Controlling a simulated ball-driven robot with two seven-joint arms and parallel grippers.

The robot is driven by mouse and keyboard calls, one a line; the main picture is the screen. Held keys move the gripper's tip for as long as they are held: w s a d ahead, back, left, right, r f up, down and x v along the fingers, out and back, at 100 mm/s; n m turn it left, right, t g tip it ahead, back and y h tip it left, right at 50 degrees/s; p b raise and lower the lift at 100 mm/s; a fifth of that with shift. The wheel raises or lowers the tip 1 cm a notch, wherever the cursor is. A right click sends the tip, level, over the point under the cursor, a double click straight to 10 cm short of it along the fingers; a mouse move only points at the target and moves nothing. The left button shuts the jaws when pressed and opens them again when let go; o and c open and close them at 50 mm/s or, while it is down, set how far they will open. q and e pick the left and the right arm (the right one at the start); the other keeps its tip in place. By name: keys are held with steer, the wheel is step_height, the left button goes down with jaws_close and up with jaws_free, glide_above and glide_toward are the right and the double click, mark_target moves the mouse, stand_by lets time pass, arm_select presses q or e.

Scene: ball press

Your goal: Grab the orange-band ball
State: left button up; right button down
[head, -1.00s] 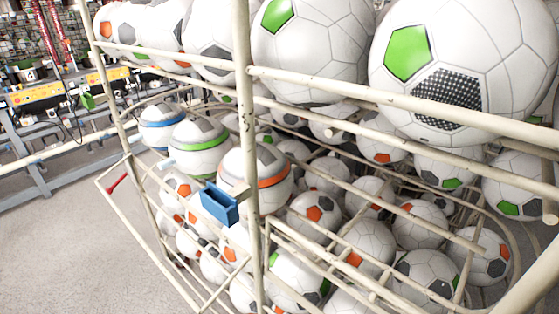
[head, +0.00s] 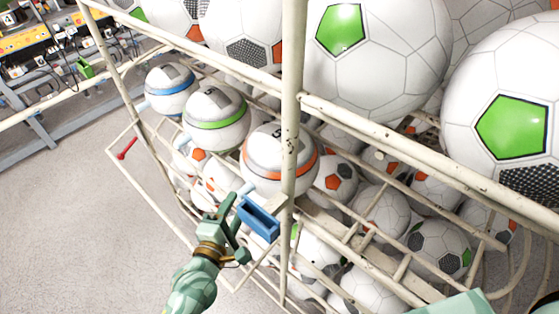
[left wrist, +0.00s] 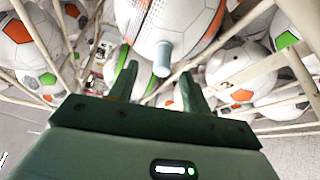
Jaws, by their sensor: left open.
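The orange-band ball (head: 262,152) is white and grey with an orange stripe. It sits in the wire rack in the head view, partly behind an upright post. A short pale blue peg sticks out of its near side. My left gripper (head: 235,208) is open, just below and in front of this peg. In the left wrist view the orange-band ball (left wrist: 175,25) is ahead at the top, its peg (left wrist: 163,56) pointing between the spread fingers of my left gripper (left wrist: 158,72). Nothing is between the fingers' inner faces except the peg's near end, and contact cannot be told. My right gripper is not in view.
A green-band ball (head: 216,120) and a blue-band ball (head: 170,90) stand left of it. A blue open box (head: 258,218) hangs on the rack beside my left gripper. Cream rack bars (head: 290,120) and several soccer balls crowd the right. The floor at left is clear.

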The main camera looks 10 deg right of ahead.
mark_target(240, 199)
arm_select(q)
steer(key=x, duration=0.4)
steer(key=b+x, duration=0.1)
steer(key=x, duration=0.1)
steer(key=shift+w+f, duration=0.25)
steer(key=shift+f, duration=0.1)
steer(key=shift+s, duration=0.1)
steer(key=shift+r, duration=0.15)
jaws_close()
